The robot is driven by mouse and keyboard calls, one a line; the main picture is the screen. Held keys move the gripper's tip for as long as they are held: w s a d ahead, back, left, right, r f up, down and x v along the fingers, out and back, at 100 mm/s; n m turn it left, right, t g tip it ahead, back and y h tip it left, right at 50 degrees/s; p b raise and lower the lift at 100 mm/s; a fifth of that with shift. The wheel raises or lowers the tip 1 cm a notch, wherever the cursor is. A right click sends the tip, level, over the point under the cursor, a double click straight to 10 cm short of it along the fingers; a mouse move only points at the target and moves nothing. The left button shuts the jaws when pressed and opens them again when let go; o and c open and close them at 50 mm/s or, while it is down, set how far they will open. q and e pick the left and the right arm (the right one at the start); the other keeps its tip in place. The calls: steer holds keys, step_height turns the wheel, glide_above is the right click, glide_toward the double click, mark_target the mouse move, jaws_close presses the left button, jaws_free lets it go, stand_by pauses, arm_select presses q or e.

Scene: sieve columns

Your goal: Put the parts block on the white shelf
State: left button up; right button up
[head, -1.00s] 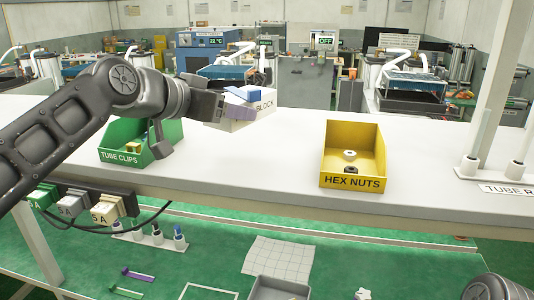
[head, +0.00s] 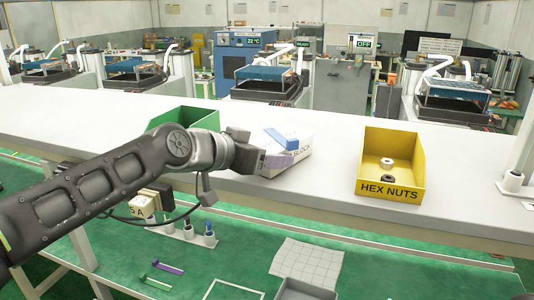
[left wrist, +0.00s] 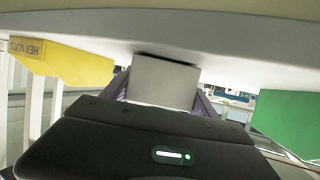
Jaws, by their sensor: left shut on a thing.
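The parts block (head: 291,156) is a white box lettered "BLOCK" with a blue piece on top. My left gripper (head: 268,157) is shut on it, with a purplish finger along its near side. The block is at the surface of the white shelf (head: 325,125), between the green bin and the yellow bin. In the left wrist view, a plain grey face of the block (left wrist: 163,82) shows between the fingers. A thin dark line lies between it and the shelf (left wrist: 215,40); I cannot tell whether they touch. My right gripper is out of view.
The yellow HEX NUTS bin (head: 407,178) stands right of the block with some nuts in it. The green bin (head: 190,117) stands to the left, partly behind my arm. Clear shelf lies between block and yellow bin. A green lower level (head: 240,262) is below.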

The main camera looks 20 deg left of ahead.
arm_select(q)
steer(key=shift+f, duration=0.15)
steer(key=o, duration=1.7)
steer(key=shift+c, duration=0.2)
steer(key=b+v, duration=0.3)
steer(key=v, duration=0.9)
steer(key=shift+r, duration=0.2)
